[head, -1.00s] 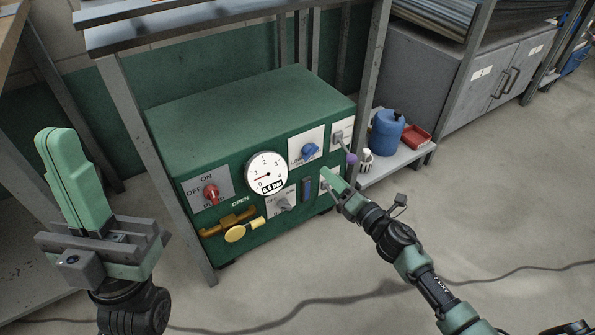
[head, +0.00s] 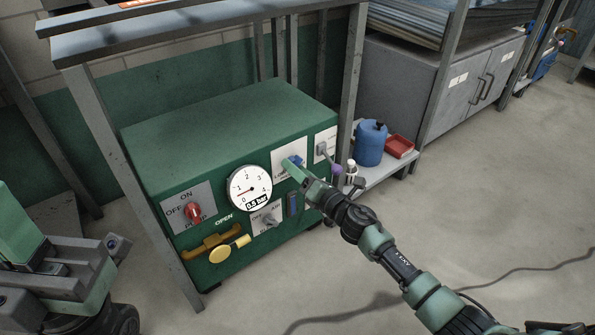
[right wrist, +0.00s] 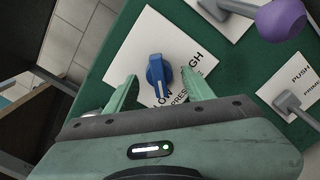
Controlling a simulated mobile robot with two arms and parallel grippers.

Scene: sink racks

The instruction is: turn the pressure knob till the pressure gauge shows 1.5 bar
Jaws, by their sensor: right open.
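The blue pressure knob (head: 297,160) is on a white plate on the front of the green box. It also shows in the right wrist view (right wrist: 159,74), between LOW and HIGH lettering. The round white pressure gauge (head: 250,188) reads 0.5 bar on its display. My right gripper (head: 288,167) is open in front of the knob. In the right wrist view its fingertips (right wrist: 160,84) appear on either side of the knob with gaps; I cannot tell how far in front they are. My left gripper (head: 22,232) is at the left edge, partly cut off, away from the box.
The panel also carries a red knob (head: 194,212), a yellow handle (head: 222,250), a grey switch (head: 270,221) and a purple-ended lever (head: 335,170). A table leg (head: 140,190) stands left of the panel. A blue can (head: 370,145) and red tray (head: 399,146) are at right.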

